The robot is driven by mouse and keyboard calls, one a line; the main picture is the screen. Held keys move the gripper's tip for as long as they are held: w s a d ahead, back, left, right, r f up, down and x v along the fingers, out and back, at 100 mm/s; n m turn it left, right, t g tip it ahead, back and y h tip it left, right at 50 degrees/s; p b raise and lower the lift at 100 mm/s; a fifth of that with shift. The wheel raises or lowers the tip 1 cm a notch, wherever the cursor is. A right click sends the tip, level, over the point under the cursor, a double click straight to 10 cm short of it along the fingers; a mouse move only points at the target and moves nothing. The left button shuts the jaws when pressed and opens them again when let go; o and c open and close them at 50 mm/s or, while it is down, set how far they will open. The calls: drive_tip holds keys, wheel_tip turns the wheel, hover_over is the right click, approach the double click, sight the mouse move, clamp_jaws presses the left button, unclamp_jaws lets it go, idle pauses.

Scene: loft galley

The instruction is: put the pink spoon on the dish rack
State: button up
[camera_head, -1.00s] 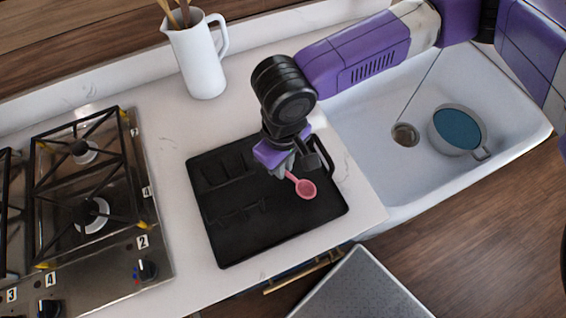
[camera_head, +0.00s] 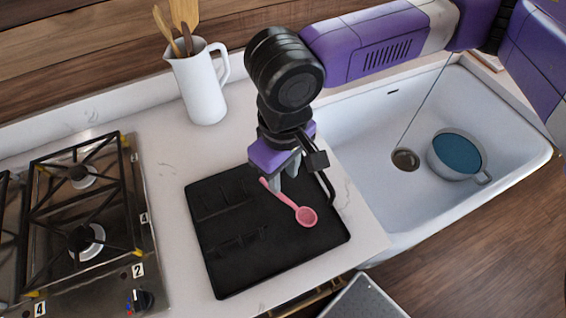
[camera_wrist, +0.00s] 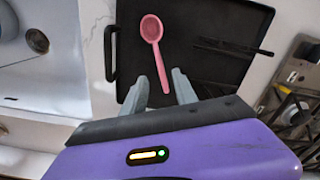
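The pink spoon (camera_head: 292,204) lies on the black dish rack (camera_head: 222,273), its bowl toward the right side of the rack and its handle toward my gripper. My gripper (camera_head: 282,182) is over the upper right part of the rack, just behind the spoon's handle end.
A white sink (camera_head: 360,115) with a blue-filled pot (camera_head: 456,153) is on the right. A white pitcher (camera_head: 201,88) with wooden utensils stands behind the rack. A gas stove (camera_head: 80,235) is on the left. Bare counter (camera_head: 165,185) lies between stove and rack.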

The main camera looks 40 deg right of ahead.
drive_tip(key=shift+r, duration=2.05)
